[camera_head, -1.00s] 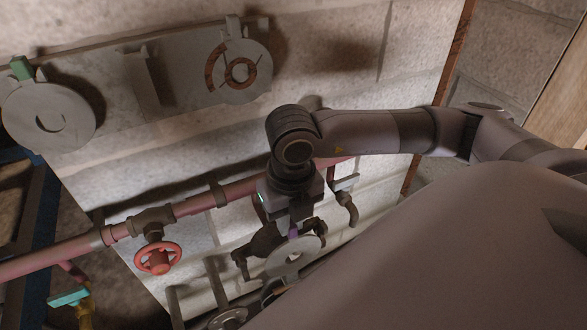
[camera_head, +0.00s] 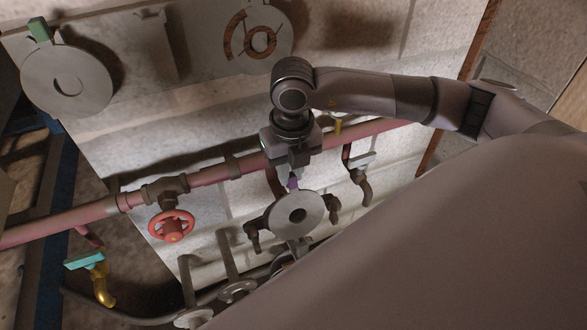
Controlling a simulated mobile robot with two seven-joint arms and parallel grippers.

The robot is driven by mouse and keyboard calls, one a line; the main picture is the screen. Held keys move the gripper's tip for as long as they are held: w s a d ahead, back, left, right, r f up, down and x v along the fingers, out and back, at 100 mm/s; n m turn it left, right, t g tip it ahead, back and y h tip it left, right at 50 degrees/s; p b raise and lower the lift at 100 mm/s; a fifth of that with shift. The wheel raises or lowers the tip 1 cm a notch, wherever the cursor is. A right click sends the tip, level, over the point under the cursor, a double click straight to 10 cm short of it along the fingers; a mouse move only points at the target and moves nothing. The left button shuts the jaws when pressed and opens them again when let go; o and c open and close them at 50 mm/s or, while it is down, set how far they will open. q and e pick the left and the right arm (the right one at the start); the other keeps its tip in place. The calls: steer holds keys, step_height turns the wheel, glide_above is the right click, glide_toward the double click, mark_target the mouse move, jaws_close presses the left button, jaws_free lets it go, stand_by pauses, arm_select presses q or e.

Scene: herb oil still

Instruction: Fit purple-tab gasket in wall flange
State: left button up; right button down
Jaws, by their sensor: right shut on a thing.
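My right gripper (camera_head: 293,172), under the end of the arm from the right, is shut on the purple tab (camera_head: 293,183) of a grey ring-shaped gasket (camera_head: 282,213). The gasket hangs below the gripper with its flat face and centre hole toward me. Dark bent fittings (camera_head: 252,238) show at its left and right edges; I cannot tell whether it touches them. What lies behind the gasket is hidden, and I cannot tell which part is the wall flange. My left gripper is not in view.
A reddish pipe (camera_head: 210,174) with a red handwheel (camera_head: 172,226) crosses the block wall. A yellow tap (camera_head: 104,290) with a teal handle is lower left.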

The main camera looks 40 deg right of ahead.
mark_target(295, 207)
steer(key=shift+w+d+f, duration=0.1)
steer(key=shift+w+f, duration=0.25)
steer(key=shift+f, duration=0.2)
steer(key=shift+f+b, duration=0.6)
steer(key=shift+b, duration=0.2)
steer(key=shift+f+b, duration=0.55)
steer(key=shift+f, duration=0.15)
steer(key=shift+s+f, duration=0.1)
steer(key=shift+s, duration=0.05)
